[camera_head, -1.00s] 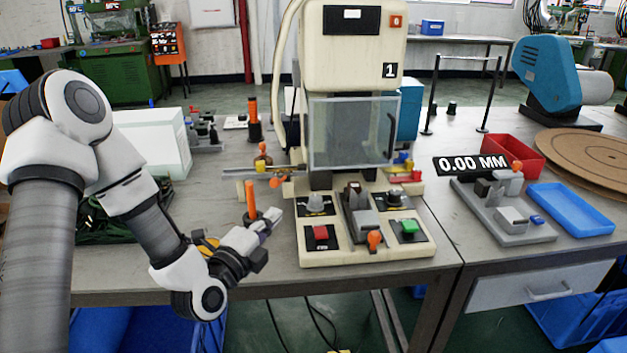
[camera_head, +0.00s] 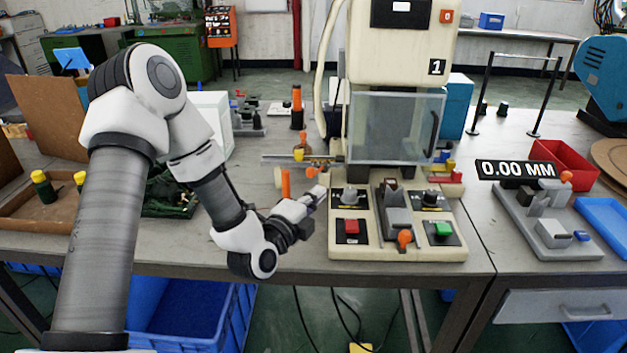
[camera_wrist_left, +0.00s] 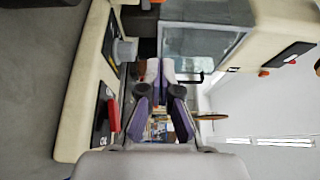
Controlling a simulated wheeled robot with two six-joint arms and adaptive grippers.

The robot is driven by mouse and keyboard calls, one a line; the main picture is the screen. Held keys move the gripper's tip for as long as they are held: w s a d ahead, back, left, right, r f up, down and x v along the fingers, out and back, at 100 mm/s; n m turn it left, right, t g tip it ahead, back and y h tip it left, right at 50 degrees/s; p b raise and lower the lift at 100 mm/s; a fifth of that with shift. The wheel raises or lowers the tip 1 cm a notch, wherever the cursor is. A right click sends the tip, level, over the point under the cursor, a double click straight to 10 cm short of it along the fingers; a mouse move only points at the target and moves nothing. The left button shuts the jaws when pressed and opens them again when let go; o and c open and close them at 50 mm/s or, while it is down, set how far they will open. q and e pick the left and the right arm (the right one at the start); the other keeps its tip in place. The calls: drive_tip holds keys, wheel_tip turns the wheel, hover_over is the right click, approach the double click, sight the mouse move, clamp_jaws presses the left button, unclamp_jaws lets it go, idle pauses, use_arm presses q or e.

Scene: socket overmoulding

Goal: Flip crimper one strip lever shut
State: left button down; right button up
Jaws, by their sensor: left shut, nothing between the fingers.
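Crimper one (camera_head: 438,68) is the cream machine marked 1, with a clear guard over its middle. An upright orange handle (camera_head: 285,184) stands left of the base, behind my left gripper; I cannot tell which one is the strip lever. My left gripper (camera_head: 316,194) is shut and empty at the base's left edge. In the left wrist view its fingertips (camera_wrist_left: 160,70) meet, with the red button (camera_wrist_left: 113,117) beside them.
Orange and yellow parts (camera_head: 308,168) sit on a rail left of the guard. A grey fixture (camera_head: 545,215), a red bin (camera_head: 560,160) and a blue tray (camera_head: 605,225) are at right. A wooden tray (camera_head: 25,212) is at far left.

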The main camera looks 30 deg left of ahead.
sight(310, 173)
use_arm(q)
drive_tip(key=w+a, duration=0.4)
drive_tip(key=w, duration=0.1)
drive_tip(key=shift+w, duration=0.1)
drive_tip(key=shift+a, duration=0.1)
drive_tip(key=p, duration=0.1)
drive_tip(key=a+p, duration=0.2)
drive_tip(key=shift+s+r+p, duration=0.25)
drive_tip(key=shift+p, duration=0.05)
drive_tip(key=shift+a+f, duration=0.1)
drive_tip(key=shift+f, duration=0.2)
